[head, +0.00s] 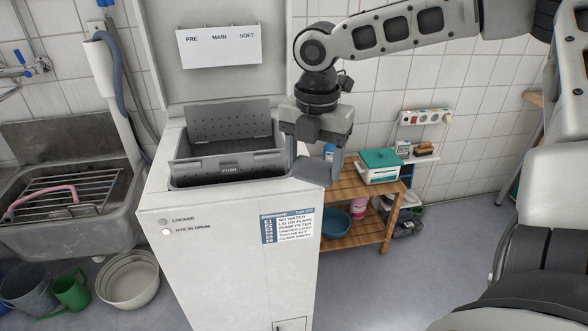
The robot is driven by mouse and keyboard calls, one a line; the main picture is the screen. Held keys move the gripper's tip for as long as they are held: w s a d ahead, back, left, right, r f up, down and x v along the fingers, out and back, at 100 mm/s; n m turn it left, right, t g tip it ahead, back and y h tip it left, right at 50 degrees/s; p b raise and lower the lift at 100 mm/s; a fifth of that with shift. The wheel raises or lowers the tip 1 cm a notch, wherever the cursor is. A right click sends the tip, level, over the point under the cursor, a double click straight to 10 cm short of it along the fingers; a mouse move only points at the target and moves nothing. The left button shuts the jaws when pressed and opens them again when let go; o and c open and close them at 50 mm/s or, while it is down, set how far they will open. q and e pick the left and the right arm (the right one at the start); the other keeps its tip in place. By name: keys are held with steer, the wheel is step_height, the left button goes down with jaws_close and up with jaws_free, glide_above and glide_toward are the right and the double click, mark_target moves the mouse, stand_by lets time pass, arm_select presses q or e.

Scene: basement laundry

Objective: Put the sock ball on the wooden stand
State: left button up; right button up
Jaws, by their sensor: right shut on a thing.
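My right gripper (314,168) reaches down from the top right over the right rear corner of the white top-loading washer (230,260). It is shut on a small grey rounded thing (311,173), which looks like the sock ball and is partly hidden by the fingers. The wooden stand (347,189) is a slatted two-level shelf against the tiled wall, behind and to the right of the washer. The gripper is in front of its left part in the picture. My left gripper is not in view.
The washer's lid is up and its perforated drum flap (230,118) stands open. A blue bowl (335,222) is on the lower shelf. A sink (75,190) is at left.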

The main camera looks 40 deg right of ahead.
arm_select(q)
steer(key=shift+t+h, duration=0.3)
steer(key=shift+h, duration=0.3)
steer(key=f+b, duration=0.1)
steer(key=b, duration=0.1)
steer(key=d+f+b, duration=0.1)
steer(key=b, duration=0.1)
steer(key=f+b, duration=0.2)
steer(key=b, duration=0.1)
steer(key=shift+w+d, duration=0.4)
arm_select(e)
steer(key=s+d+f+m, duration=0.6)
steer(key=d+f+m, duration=0.2)
steer(key=f+m, duration=0.4)
steer(key=shift+m, duration=0.5)
